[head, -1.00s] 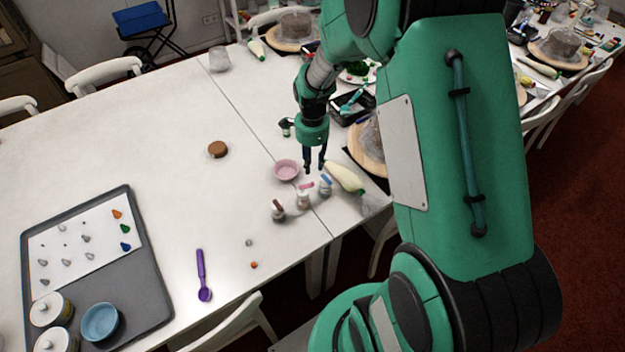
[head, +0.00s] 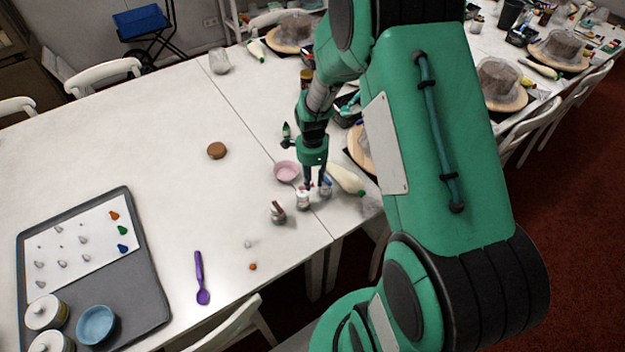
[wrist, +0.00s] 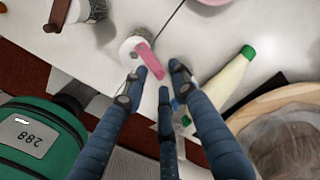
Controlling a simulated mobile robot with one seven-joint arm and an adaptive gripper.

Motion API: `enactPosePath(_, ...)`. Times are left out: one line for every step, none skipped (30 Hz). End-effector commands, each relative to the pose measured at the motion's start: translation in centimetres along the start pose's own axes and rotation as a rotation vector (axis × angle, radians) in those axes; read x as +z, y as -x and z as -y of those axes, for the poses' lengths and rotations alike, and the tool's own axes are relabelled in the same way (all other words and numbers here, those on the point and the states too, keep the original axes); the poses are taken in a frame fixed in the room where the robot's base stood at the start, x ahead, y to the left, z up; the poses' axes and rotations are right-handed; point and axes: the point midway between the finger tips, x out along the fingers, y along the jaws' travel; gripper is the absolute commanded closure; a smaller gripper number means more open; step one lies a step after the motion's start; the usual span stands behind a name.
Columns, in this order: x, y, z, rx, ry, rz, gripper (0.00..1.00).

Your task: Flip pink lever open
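The pink lever (wrist: 150,58) sits on top of a small white jar (wrist: 130,49) in the wrist view. In the head view the jar (head: 303,201) stands near the table's front edge, and its lever is mostly hidden. My gripper (wrist: 160,74) is open, its fingertips just over the lever's lower end, on either side of it. I cannot tell if they touch it. In the head view my gripper (head: 314,185) is right above the jar.
A jar with a brown lever (head: 278,212) stands to the left, and one with a blue lever (head: 326,188) close on the right. A pink bowl (head: 286,171) is behind, and a cream bottle with a green cap (head: 346,179) lies to the right.

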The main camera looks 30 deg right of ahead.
Motion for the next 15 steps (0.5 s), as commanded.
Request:
enactPosePath(0.00,0.00,0.00,0.000,0.000,0.000,0.77)
enactPosePath(0.00,0.01,0.00,0.000,0.000,0.000,0.83)
enactPosePath(0.00,0.01,-0.01,0.000,0.000,0.000,0.91)
enactPosePath(0.00,0.01,-0.01,0.000,0.000,0.000,0.97)
enactPosePath(0.00,0.01,-0.01,0.000,0.000,0.000,1.00)
enactPosePath(0.00,0.01,-0.01,0.000,0.000,0.000,1.00)
enactPosePath(0.00,0.01,-0.01,0.000,0.000,0.000,1.00)
enactPosePath(0.00,0.01,-0.01,0.000,0.000,0.000,1.00)
enactPosePath(0.00,0.01,-0.01,0.000,0.000,0.000,1.00)
enactPosePath(0.00,0.01,-0.01,0.000,0.001,0.000,1.00)
enactPosePath(0.00,0.02,0.00,0.000,0.002,0.000,1.00)
enactPosePath(0.00,0.03,0.03,0.000,0.007,0.000,1.00)
enactPosePath(0.00,0.04,0.06,0.000,0.013,0.000,1.00)
enactPosePath(-0.01,0.06,0.10,0.000,0.021,0.000,1.00)
enactPosePath(-0.01,0.09,0.17,0.000,0.035,0.000,1.00)
